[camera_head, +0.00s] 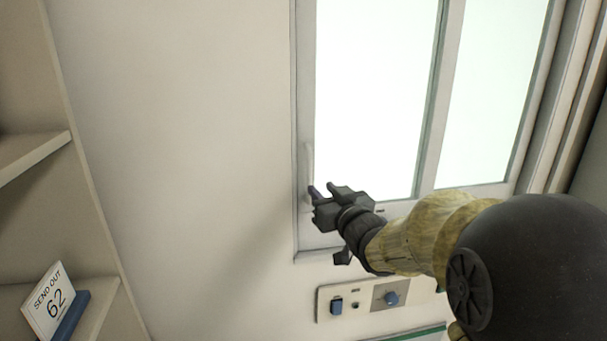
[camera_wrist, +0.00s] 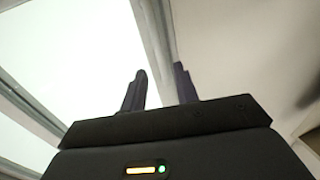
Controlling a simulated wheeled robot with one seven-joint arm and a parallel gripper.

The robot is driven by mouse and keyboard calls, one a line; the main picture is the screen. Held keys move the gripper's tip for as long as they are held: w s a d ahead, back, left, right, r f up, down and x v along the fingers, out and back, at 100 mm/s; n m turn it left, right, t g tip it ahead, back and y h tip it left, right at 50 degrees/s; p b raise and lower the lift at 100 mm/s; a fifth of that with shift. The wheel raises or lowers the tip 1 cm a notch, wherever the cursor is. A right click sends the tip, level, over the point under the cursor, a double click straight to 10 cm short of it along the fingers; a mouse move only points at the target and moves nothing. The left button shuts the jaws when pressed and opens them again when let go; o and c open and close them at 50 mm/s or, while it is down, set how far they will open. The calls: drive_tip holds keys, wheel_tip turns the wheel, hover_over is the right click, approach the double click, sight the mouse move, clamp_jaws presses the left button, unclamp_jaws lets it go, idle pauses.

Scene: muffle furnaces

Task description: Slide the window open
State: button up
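The window (camera_head: 432,100) has a pale frame and two bright panes, split by a grey upright bar. A slim pale handle (camera_head: 309,165) stands upright on the left frame of the left pane. My gripper (camera_head: 322,191) is at the lower part of this handle, at the window's lower left. In the wrist view my gripper's two dark fingers (camera_wrist: 161,86) are apart, one in front of the bright pane and one at the frame's edge. The handle cannot be made out between them, and I cannot tell whether they touch it.
A wall panel with blue knobs (camera_head: 375,299) is just below the window. The plain wall (camera_head: 185,130) between shelf and window is clear.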

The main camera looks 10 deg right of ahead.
sight(311, 178)
drive_tip(key=w, duration=0.2)
drive_tip(key=w+a+p, duration=0.1)
drive_tip(key=w, duration=0.2)
drive_tip(key=w+p, duration=0.1)
drive_tip(key=w, duration=0.2)
drive_tip(key=shift+w+a, duration=0.15)
drive_tip(key=shift+a, duration=0.15)
clamp_jaws()
